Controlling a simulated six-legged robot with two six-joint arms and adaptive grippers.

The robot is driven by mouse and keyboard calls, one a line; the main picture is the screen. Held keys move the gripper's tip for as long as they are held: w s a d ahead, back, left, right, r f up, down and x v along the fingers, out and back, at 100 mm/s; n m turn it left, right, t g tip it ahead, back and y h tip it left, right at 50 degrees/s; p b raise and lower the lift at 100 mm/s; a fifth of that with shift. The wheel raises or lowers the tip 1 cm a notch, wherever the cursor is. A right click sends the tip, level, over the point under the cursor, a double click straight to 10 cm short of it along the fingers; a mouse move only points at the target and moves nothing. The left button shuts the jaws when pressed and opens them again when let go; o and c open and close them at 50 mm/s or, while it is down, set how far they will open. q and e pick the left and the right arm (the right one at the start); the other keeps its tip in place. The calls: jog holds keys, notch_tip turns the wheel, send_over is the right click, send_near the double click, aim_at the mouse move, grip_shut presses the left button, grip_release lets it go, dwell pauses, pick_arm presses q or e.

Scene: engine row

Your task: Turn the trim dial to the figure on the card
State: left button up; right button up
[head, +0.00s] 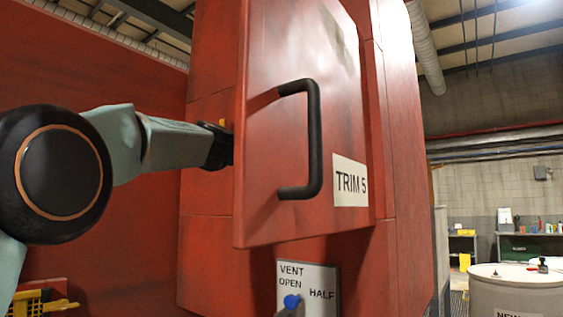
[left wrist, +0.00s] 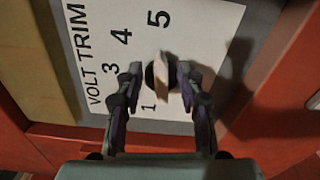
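The card (head: 350,182) reading "TRIM 5" is on the front of the red door (head: 262,130), which stands open. My left arm reaches in behind this door, which hides the fingertips in the head view. In the left wrist view, a white plate (left wrist: 88,42) reads "VOLT TRIM" with figures 1, 3, 4 and 5. The dark trim dial (left wrist: 150,75) has a pale bar across it, in line with the 5. My left gripper (left wrist: 160,80) is open, one finger on each side of the dial, with a small gap showing at the left finger. My right gripper is out of view.
The door's black handle (head: 313,140) faces me. Below it is a vent plate (head: 318,275) marked "OPEN" and "HALF", with a blue-tipped lever (head: 292,301). A grey drum (head: 515,290) stands at the lower right. A shelf (head: 530,235) with small items is behind.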

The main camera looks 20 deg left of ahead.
pick_arm(q)
jog(key=shift+w+a+f, duration=0.1)
jog(key=shift+a, duration=0.1)
jog(key=v, duration=0.7)
jog(key=shift+s, duration=0.3)
dwell(0.4)
